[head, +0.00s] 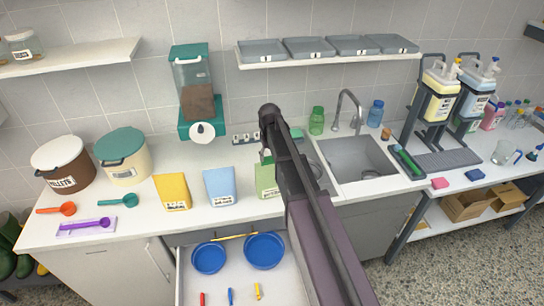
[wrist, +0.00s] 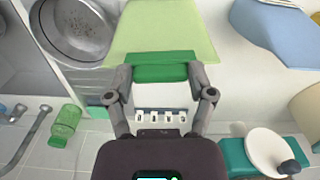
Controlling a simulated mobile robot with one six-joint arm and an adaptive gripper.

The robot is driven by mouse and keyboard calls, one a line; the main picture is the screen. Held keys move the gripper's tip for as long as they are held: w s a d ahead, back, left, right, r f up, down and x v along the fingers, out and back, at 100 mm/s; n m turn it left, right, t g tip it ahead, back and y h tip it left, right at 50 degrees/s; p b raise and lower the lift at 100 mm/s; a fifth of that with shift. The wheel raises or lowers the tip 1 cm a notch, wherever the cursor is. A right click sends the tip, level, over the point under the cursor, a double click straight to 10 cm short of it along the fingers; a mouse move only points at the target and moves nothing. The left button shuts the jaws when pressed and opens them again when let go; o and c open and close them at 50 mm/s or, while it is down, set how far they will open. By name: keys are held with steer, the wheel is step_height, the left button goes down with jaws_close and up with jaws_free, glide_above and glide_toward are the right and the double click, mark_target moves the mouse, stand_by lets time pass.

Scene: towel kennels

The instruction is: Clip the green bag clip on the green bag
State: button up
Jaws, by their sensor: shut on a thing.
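The green bag (head: 267,178) stands on the counter, partly hidden behind my arm in the head view. In the wrist view the pale green bag (wrist: 160,28) is at the top middle. My gripper (wrist: 161,74) is shut on the darker green bag clip (wrist: 162,73), which spans between its fingertips. The clip lies along the bag's upper edge and overlaps it in the picture. I cannot tell whether it grips the bag.
Yellow (head: 172,191) and blue (head: 220,187) bags stand left of the green one. A dispenser (head: 196,90) and a small slotted rack (head: 246,138) are behind. The sink (head: 355,160) is right. Below, an open drawer holds blue bowls (head: 264,250).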

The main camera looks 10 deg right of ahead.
mark_target(270, 157)
stand_by(0.4)
steer(key=o, duration=0.7)
steer(key=shift+o, duration=0.2)
steer(key=shift+r, duration=0.1)
steer(key=shift+r+p, duration=2.35)
steer(key=shift+p, duration=0.2)
